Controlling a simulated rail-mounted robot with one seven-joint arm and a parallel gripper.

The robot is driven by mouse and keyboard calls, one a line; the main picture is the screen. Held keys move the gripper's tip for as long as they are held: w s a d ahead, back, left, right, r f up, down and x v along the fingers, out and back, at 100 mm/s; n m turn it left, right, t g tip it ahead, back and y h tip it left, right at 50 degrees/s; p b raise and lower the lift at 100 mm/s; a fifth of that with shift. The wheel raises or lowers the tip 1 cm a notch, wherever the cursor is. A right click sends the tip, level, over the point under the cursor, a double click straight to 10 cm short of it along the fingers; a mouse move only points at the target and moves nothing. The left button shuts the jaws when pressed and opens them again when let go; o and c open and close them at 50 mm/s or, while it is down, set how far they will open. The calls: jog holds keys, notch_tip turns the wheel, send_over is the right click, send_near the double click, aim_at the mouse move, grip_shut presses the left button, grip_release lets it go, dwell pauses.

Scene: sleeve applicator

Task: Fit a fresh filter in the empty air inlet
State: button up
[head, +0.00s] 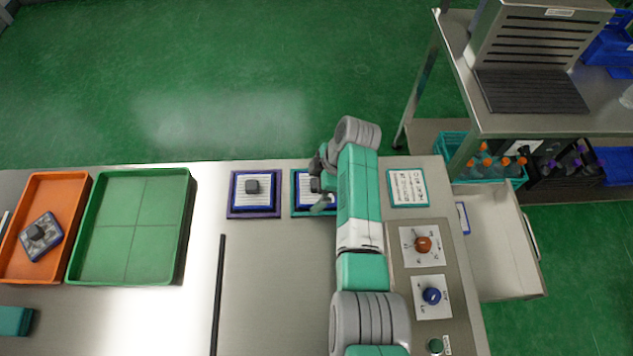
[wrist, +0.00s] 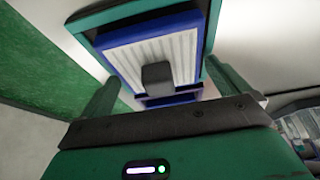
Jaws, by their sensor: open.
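A blue-framed filter with white pleats (head: 302,191) and a dark knob sits inside a teal-bordered inlet (head: 294,205). The same filter (wrist: 180,50) and teal border (wrist: 213,30) fill the top of the wrist view. I cannot tell how deeply it is seated. My gripper (head: 318,187) is over this filter, open, with a finger on each side of the knob (wrist: 157,76) and apart from it. My arm hides the filter's right part in the head view. A second clean filter (head: 252,199) lies in a purple-bordered inlet (head: 254,216) to the left.
An orange tray (head: 46,180) at far left holds a greyish, tilted filter (head: 40,237). The green tray (head: 140,173) beside it is empty. A dark bar (head: 218,295) lies on the bench. Orange (head: 423,244) and blue (head: 432,295) knobs stand on the panel right of my arm.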

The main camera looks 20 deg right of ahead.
jog(key=p+v, duration=0.2)
jog(key=v, duration=1)
